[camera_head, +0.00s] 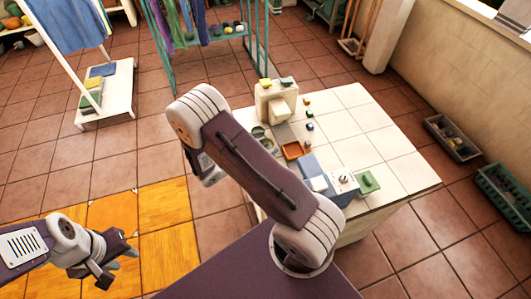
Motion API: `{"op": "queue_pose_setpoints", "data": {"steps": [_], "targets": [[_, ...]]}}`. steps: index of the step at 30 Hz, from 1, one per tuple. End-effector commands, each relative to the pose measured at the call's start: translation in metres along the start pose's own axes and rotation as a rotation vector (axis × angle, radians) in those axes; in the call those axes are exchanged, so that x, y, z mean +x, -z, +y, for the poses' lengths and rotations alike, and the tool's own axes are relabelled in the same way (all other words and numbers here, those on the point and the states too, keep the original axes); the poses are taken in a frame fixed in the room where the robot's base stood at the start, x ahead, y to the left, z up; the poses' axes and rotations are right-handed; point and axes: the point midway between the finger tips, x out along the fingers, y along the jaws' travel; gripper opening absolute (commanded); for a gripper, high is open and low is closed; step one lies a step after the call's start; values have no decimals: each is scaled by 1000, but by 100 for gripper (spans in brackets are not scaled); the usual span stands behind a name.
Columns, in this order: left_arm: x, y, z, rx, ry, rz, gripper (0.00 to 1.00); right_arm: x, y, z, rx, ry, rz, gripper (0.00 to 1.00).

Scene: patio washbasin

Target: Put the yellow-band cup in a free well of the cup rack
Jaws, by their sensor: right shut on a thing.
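I cannot make out the yellow-band cup or say for sure which thing is the cup rack. Small round grey-green things (262,134) sit at the left edge of the tiled counter (365,117), partly behind my right arm; they are too small to tell apart. My right arm bends across the middle of the view, and its gripper is hidden behind its own links. My left gripper (119,264) is low at the left, over the orange floor panels, its fingers apart and empty, well away from the counter.
A beige block stand (277,106) rises at the counter's back. An orange tray (296,150), a blue-and-white item (319,183), a white box with a knob (343,181) and a green pad (368,182) lie nearer. The counter's right side is clear. Crates (505,190) stand on the floor at right.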

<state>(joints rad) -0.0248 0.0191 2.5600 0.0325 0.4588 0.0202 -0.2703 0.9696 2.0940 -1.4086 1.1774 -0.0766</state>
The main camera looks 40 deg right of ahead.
Motion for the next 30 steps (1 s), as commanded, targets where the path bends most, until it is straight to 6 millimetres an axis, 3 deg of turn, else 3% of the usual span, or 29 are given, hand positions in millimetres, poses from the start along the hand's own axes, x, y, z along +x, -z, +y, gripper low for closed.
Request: {"op": "queue_pose_setpoints", "data": {"steps": [5, 12, 23, 24, 26, 30], "targets": [[0, 0, 0, 0, 0, 0, 36, 3, 2, 2, 0, -1, 0, 5], [1, 0, 0, 0, 0, 0, 36, 17, 36, 1, -2, 1, 0, 5], [5, 0, 0, 0, 0, 0, 36, 19, 42, 2, 0, 0, 0, 5], [3, 0, 0, 0, 0, 0, 36, 19, 40, 2, 1, 0, 0, 57], [3, 0, 0, 0, 0, 0, 36, 19, 40, 2, 0, 0, 0, 68], [3, 0, 0, 0, 0, 0, 36, 19, 40, 1, 1, 0, 0, 68]]}}
